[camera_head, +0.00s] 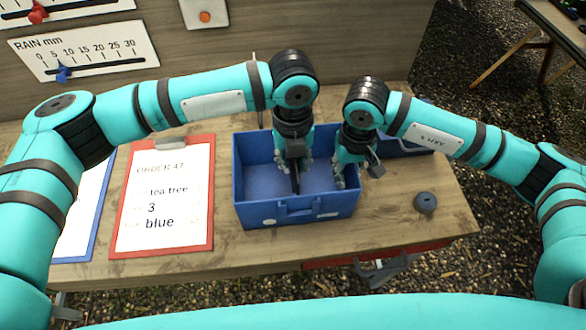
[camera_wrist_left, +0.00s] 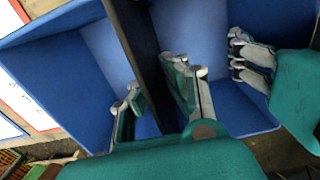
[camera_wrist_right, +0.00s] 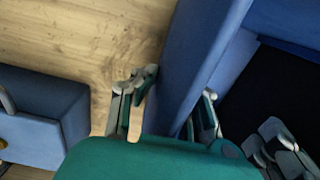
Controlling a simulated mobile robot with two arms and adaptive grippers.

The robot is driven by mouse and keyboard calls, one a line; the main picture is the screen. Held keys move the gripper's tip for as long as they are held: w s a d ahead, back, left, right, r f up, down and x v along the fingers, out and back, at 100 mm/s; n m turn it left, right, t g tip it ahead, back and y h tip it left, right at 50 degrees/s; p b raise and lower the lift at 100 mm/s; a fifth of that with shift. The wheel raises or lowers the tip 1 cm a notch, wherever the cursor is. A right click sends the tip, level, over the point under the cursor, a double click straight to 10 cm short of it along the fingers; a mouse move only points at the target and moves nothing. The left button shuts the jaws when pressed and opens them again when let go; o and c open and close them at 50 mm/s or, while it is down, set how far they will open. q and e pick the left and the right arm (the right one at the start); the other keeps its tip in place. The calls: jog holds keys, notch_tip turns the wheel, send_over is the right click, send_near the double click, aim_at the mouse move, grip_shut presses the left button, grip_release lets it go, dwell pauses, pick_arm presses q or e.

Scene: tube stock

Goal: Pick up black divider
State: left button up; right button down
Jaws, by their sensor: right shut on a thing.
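The black divider (camera_head: 296,183) stands upright inside the blue crate (camera_head: 247,213), largely hidden from the head view by my left gripper. In the left wrist view the divider (camera_wrist_left: 139,40) runs between the fingers of my left gripper (camera_wrist_left: 160,98). That gripper (camera_head: 294,166) is open, one finger on each side, with a gap between the divider and the left finger. My right gripper (camera_head: 343,176) is at the crate's right wall. In the right wrist view its fingers (camera_wrist_right: 170,103) are shut on that blue wall (camera_wrist_right: 196,58).
A second blue bin (camera_head: 410,151) stands right of the crate, partly behind my right arm. A dark round weight-like piece (camera_head: 425,203) lies on the table (camera_head: 395,228). A red clipboard (camera_head: 205,240) with an order sheet lies to the left. A wooden wall board (camera_head: 225,75) rises behind.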

pick_arm(q)
grip_shut()
jog(key=shift+r, duration=0.1)
jog(key=shift+r, duration=0.3)
notch_tip(320, 180, up, 17)
jog(key=shift+r, duration=0.15)
pick_arm(e)
jog(key=c, duration=1.4)
grip_release()
